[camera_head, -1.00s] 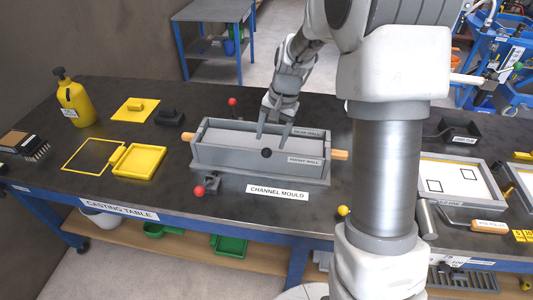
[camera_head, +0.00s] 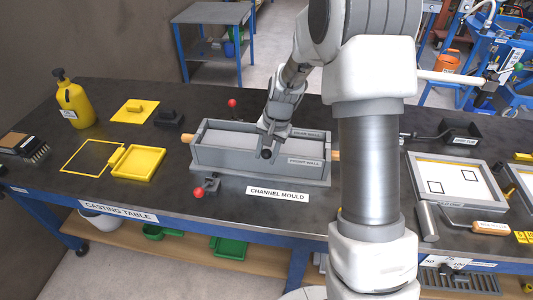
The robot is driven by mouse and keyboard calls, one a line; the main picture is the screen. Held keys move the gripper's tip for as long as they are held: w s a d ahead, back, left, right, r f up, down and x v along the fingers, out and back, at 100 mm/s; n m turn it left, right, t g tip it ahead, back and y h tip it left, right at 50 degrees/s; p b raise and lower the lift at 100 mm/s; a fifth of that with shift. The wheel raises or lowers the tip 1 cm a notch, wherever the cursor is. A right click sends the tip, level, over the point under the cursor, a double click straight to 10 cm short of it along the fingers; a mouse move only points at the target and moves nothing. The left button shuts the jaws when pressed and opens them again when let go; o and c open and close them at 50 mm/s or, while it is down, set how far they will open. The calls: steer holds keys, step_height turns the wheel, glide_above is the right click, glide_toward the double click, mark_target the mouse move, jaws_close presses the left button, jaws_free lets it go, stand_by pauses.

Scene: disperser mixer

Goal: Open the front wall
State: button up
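The channel mould (camera_head: 210,178) is a grey open-topped box on the dark casting table. Its front wall (camera_head: 225,160) stands upright, facing me, with a "FRONT WALL" label at right and a black knob (camera_head: 266,154) near its middle. The rear wall (camera_head: 306,134) stands behind it. My gripper (camera_head: 267,147) points down at the knob, with its fingertips at or just above it. I cannot tell whether the fingers touch the knob or how far apart they are. A red-ball clamp (camera_head: 199,191) sits in front of the mould at left.
A second red ball (camera_head: 232,103) stands behind the mould. A framed tray (camera_head: 457,184) and a roller (camera_head: 428,221) lie to the right. My arm hides the table right of the mould.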

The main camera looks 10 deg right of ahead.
jaws_close()
stand_by(1.0)
